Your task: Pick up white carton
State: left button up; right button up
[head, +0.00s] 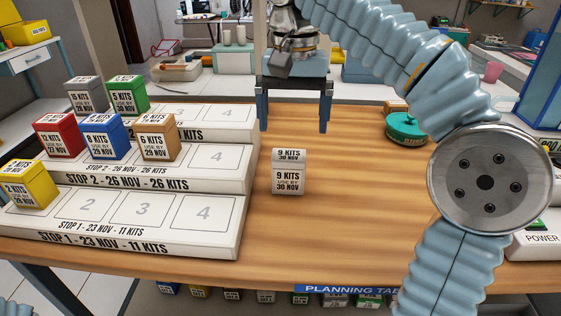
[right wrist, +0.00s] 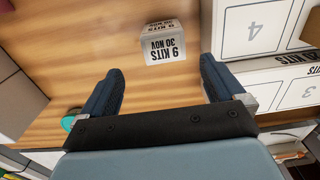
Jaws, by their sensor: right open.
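The white carton (head: 288,173), marked 9 KITS 30 NOV, stands upright on the wooden table to the right of the stepped rack. My right gripper (head: 294,130) is beyond it in the head view, pointing down with its two fingers wide apart and nothing between them. In the right wrist view, the white carton (right wrist: 162,42) lies ahead of the open fingers (right wrist: 160,85), apart from them and between their lines. My left gripper is not in view.
The white stepped rack (head: 150,215) on the left holds red, blue, tan, yellow, green and grey cartons. A green round tin (head: 406,129) sits at the right behind my arm. Bare table surrounds the white carton.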

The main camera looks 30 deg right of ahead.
aim_at(289, 171)
notch_tip(289, 171, down, 7)
jog(key=shift+r, duration=0.15)
jog(key=f, duration=0.5)
jog(key=shift+w+a+f, duration=0.1)
jog(key=shift+a, duration=0.15)
jog(key=c, duration=1.1)
